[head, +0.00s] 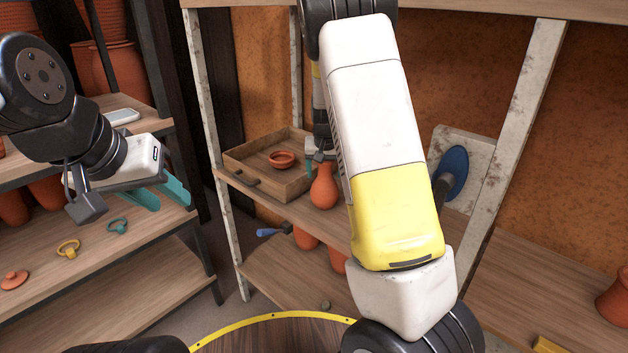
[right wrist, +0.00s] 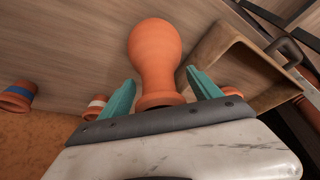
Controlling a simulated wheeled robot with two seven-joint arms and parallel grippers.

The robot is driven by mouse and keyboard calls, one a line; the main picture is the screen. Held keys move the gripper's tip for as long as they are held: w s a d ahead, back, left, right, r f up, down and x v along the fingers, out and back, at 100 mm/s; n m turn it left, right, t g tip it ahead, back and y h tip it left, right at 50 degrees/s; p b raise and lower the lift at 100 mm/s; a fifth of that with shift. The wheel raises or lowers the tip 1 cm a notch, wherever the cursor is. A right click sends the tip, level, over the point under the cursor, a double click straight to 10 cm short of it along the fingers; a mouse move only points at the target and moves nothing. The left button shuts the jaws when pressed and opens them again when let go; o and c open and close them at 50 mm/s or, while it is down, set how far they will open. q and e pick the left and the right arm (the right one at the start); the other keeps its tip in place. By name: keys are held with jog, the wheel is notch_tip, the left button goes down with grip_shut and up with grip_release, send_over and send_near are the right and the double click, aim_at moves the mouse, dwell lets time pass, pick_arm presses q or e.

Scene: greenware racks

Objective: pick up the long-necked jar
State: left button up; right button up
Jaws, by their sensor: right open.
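The long-necked jar (head: 324,190) is plain orange clay and stands upright on the middle shelf, right of a wooden tray. My right gripper (head: 320,170) is at its neck, partly hidden behind my own arm. In the right wrist view, the jar (right wrist: 155,50) has its round body away from the camera and its rim near the palm. The teal fingers of the right gripper (right wrist: 160,78) are apart, one on each side of the neck, with gaps visible. My left gripper (head: 160,194) is open and empty in front of the left rack.
The wooden tray (head: 239,160) holds a small orange bowl (head: 281,159). Banded orange pots (right wrist: 97,107) and (right wrist: 17,96) show in the right wrist view. A blue round-headed tool (head: 454,172) is behind my arm. A yellow ring (head: 68,248) and teal ring (head: 118,226) lie on the left rack.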

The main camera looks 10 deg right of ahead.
grip_shut()
dwell(0.3)
jog(key=shift+r, duration=0.1)
